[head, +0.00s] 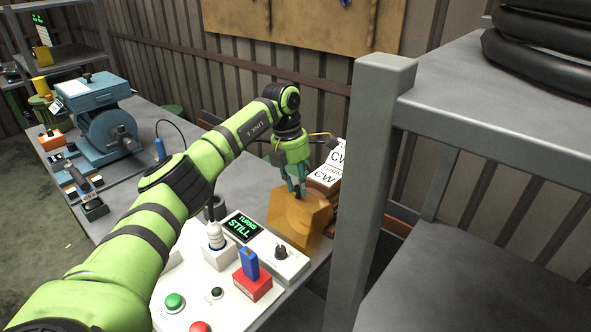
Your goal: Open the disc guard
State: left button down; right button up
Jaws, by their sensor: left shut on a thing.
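The disc guard appears to be the amber, boxy cover (290,222) at the right edge of the bench, beside the white control panel. My left gripper (297,192) reaches down onto its top from above, with the fingers closed around a small dark part there that looks like the guard's handle. The fingers hide most of that part. The amber cover looks seated at bench level; whether it is lifted or tilted at all is hard to tell. What lies inside it is not clear. My right gripper is not in view.
A display reading "TURNS STILL" (243,226) and a red block with a blue piece (252,284) are near the guard. White-faced boxes marked CW (325,178) stand just behind it. A grey rack post (365,190) rises close on the right. A blue machine (105,125) is far left.

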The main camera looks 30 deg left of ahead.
pick_arm(q)
jog(key=shift+w+d+r+g+p, duration=0.1)
jog(key=shift+w+r+g+p, duration=0.35)
jog(key=shift+p, duration=0.3)
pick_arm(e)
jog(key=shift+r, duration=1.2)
pick_arm(q)
jog(key=shift+s+f, duration=0.1)
jog(key=shift+f, duration=0.05)
jog(key=c, duration=1)
grip_release()
jog(key=shift+f, duration=0.1)
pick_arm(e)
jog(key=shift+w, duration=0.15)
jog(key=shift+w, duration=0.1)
pick_arm(q)
jog(key=shift+r, duration=0.35)
jog(key=r, duration=0.4)
jog(key=a+r, duration=0.1)
jog(key=r, duration=0.1)
jog(key=shift+w+r, duration=0.2)
jog(key=shift+r, duration=0.2)
